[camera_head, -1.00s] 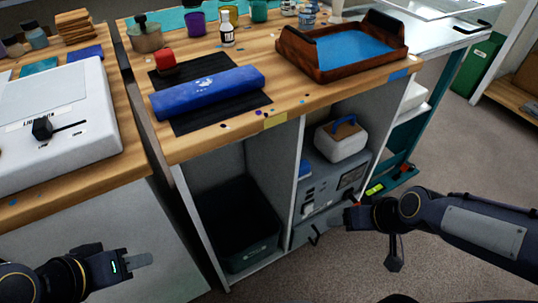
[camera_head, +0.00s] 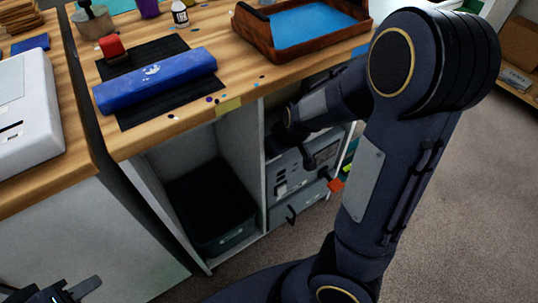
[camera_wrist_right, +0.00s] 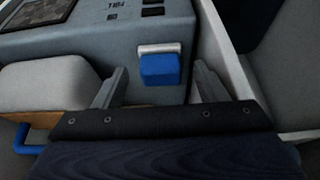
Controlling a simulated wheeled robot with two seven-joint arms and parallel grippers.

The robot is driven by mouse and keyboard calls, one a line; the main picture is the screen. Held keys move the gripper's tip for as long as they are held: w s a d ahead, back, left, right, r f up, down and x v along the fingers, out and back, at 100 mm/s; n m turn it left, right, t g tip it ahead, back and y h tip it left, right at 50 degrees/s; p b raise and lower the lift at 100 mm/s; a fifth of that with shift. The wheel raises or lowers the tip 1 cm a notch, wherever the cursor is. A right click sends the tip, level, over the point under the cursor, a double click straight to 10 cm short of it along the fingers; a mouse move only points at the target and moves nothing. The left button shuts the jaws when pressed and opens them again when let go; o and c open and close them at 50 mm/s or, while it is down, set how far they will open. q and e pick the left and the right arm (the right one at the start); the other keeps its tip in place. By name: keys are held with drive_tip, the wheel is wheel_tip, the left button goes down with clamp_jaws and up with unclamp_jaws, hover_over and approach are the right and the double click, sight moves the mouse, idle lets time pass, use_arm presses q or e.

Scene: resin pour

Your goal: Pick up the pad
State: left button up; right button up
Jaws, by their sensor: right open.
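A small blue block with a pale grey bar along its far edge, which I take for the pad (camera_wrist_right: 159,70), sits on a grey machine in the right wrist view. My right gripper (camera_wrist_right: 160,84) is open, with one finger on each side of the block's near end. I cannot tell whether either finger touches it. In the head view my right arm reaches into the cabinet under the workbench and its fingertips cannot be made out. My left gripper (camera_head: 88,288) is at the lower left, seen edge-on, away from the block.
The grey machine (camera_head: 284,168) fills the shelf. Above, the wooden bench (camera_head: 175,122) carries a blue roll (camera_head: 155,80) and a brown tray (camera_head: 262,45).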

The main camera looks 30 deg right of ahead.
drive_tip(key=shift+w, duration=1.25)
drive_tip(key=b+x, duration=0.4)
drive_tip(key=x, duration=0.1)
drive_tip(key=shift+s+f, duration=0.1)
drive_tip(key=shift+s, duration=0.05)
drive_tip(key=shift+c, duration=0.2)
drive_tip(key=c, duration=0.7)
